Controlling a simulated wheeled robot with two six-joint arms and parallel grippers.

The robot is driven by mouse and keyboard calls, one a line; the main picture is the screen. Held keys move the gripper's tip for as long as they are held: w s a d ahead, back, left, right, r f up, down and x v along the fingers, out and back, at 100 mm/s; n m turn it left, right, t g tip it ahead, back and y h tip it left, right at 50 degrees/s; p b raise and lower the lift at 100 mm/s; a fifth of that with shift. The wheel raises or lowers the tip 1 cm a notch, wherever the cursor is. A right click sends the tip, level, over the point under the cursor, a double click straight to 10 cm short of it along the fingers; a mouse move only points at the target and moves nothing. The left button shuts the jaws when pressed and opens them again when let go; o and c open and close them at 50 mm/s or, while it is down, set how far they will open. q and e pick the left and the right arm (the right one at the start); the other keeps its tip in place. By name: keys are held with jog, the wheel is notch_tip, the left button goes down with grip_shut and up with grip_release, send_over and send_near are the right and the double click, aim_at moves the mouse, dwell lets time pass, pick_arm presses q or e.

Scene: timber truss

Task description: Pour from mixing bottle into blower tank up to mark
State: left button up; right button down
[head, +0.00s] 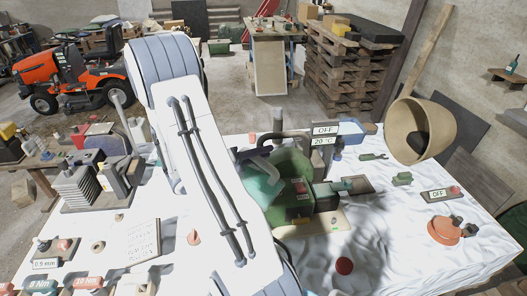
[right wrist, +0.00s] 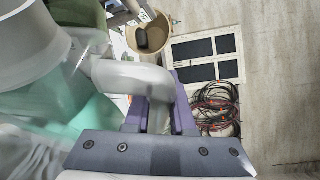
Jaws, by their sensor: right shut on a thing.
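In the right wrist view, my right gripper (right wrist: 160,100) has its purple fingers shut around the grey curved handle of the mixing bottle (right wrist: 125,76). The bottle's pale, translucent body fills the left side, with green showing in its lower part; its edges are blurred. In the head view, the blower (head: 284,174) looks like a green rounded housing with a dark pipe, on the white-covered table. A large white arm of mine hides part of it. I cannot make out the tank's mark, its opening or any stream. My left gripper is not in view.
A tan tub (head: 405,148) with a dark thing inside stands at the table's right; it also shows in the wrist view (right wrist: 178,20). An orange-red item (head: 443,231) lies at the right. Metal blocks (head: 82,187) and labelled parts crowd the left. Coiled cables (right wrist: 216,110) lie beyond the gripper.

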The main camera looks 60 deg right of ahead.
jog(key=shift+w+f+n+g+h+p, duration=0.15)
jog(key=shift+w+f+n+h+p, duration=0.1)
jog(key=shift+w+n+p, duration=0.2)
jog(key=shift+w+f+n+g+h+p, duration=0.15)
jog(key=shift+w+f+n+p, duration=0.05)
jog(key=shift+w+n+p, duration=0.25)
dwell(2.4)
